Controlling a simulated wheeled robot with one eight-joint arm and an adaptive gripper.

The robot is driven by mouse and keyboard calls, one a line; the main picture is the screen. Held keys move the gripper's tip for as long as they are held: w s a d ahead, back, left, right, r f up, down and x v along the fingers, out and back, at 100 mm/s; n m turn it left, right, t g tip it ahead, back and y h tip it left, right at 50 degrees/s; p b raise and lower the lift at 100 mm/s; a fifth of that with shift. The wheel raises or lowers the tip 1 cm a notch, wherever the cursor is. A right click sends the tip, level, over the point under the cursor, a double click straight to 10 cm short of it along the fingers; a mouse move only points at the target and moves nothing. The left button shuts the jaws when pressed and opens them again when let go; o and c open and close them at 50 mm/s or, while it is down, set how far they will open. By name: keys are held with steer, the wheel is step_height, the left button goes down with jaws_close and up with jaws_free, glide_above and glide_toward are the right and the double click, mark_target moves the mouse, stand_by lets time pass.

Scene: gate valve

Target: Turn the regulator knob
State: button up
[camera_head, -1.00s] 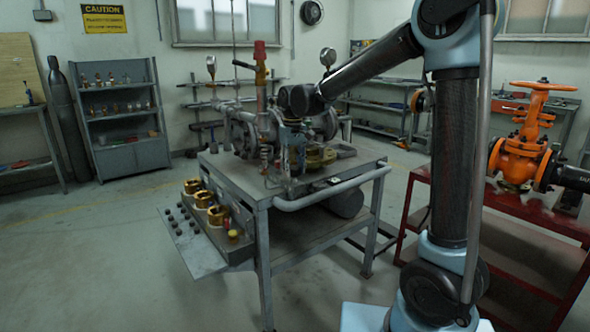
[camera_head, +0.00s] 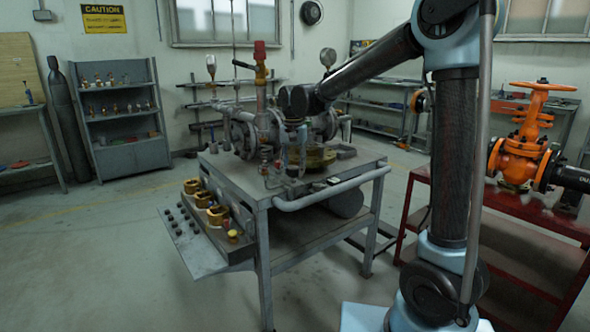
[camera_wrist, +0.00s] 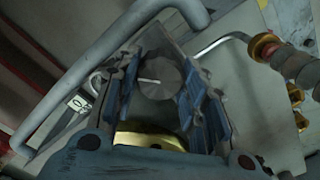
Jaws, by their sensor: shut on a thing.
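The regulator knob (camera_wrist: 157,84) is a round grey cap with a short white mark. It shows in the middle of the wrist view, between the two blue-padded fingers of my gripper (camera_wrist: 162,92). The fingers are shut on it from both sides. A shiny gold part (camera_wrist: 148,137) shows below the knob, partly hidden by my gripper. In the head view my gripper (camera_head: 294,160) points down over the front of the grey workbench (camera_head: 235,180), among the pipework. The knob cannot be made out there.
A grey rail (camera_head: 335,190) runs along the bench's front edge. A pipe with brass and red fittings (camera_wrist: 290,62) stands right of my gripper in the wrist view. A panel with gold rings (camera_head: 217,215) hangs at the bench's left. An orange valve (camera_head: 520,155) stands at right.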

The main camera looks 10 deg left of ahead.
mark_target(294, 166)
steer(key=shift+w+m, duration=0.15)
steer(key=shift+m, duration=0.15)
steer(key=o, duration=1.1)
steer(key=shift+c, duration=0.2)
steer(key=shift+r, duration=0.1)
step_height(294, 166, up, 12)
